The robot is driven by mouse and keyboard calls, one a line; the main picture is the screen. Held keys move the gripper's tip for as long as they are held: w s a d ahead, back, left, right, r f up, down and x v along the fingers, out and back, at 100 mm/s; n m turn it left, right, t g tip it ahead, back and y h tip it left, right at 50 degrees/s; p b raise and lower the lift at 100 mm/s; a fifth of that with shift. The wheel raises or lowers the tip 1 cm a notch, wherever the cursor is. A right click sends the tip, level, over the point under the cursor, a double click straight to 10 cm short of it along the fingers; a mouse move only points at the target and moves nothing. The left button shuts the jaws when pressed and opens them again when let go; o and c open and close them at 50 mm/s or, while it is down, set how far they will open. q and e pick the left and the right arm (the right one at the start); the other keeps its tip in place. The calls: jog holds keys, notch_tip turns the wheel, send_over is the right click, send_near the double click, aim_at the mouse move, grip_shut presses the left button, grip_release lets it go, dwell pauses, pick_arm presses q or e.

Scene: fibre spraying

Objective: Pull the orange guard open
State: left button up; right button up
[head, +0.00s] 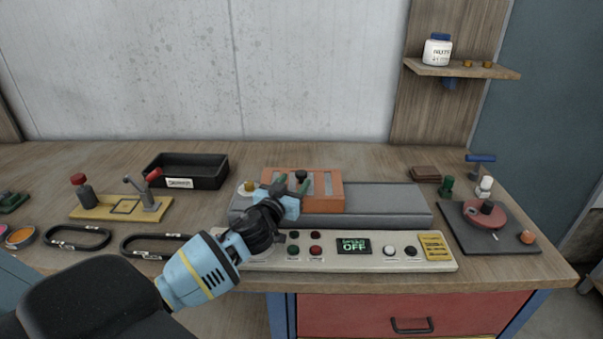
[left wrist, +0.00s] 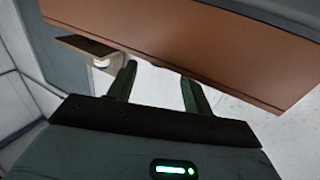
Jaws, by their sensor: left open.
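The orange guard (head: 328,190) sits on top of a grey machine housing (head: 385,205) behind a cream control panel (head: 270,263). It has window slots in its top. My left gripper (head: 292,186) is open at the left part of the guard and hides some of it. In the left wrist view the two dark green fingers (left wrist: 156,88) are apart, with the orange-brown guard (left wrist: 190,45) right beyond them. I cannot tell whether the fingers touch it. My right gripper does not show.
The panel carries several buttons and a display (head: 353,246) reading OFF. A black tray (head: 187,171) and a yellow base with a lever (head: 120,207) stand left. A shelf (head: 460,69) holds a white jar (head: 437,50).

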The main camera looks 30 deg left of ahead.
aim_at(299, 176)
pick_arm(q)
jog(key=shift+w+a, duration=0.25)
jog(key=shift+w, duration=1.15)
jog(key=shift+w+a, duration=0.2)
jog(key=shift+w, duration=1.15)
grip_shut()
